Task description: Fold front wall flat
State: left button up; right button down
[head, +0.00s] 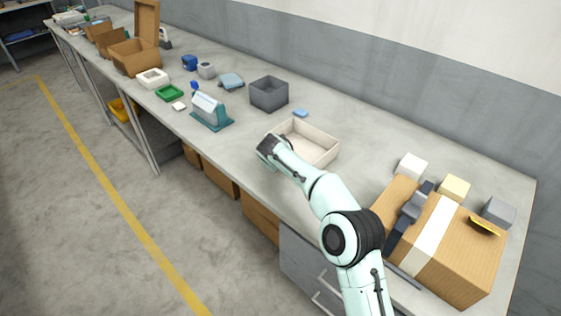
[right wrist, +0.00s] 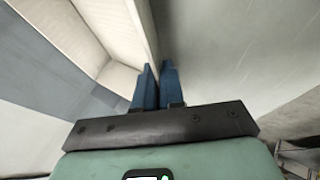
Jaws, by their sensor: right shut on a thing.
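A cream open-topped box (head: 318,138) stands near the front edge of the workbench, its walls upright where they show. My right gripper (head: 268,150) is at its near left side, and my arm covers much of the near wall. In the right wrist view the two blue fingers (right wrist: 158,88) stand close together, shut on the thin cream wall (right wrist: 147,35). The box's inside (right wrist: 85,40) lies to the left of the fingers there. My left gripper is in neither view.
A grey bin (head: 269,94) and a small blue block (head: 300,113) are behind the box. A teal stand (head: 212,118) is to the left. A taped brown carton (head: 450,255) and several small blocks are at the right. Bare workbench (head: 365,140) lies right of the box.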

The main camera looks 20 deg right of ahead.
dwell(0.3)
jog(key=c, duration=1.3)
grip_release()
jog(key=b+v, duration=0.1)
jog(key=v, duration=1.2)
jog(key=shift+a+r, duration=0.1)
jog(key=shift+r, duration=0.05)
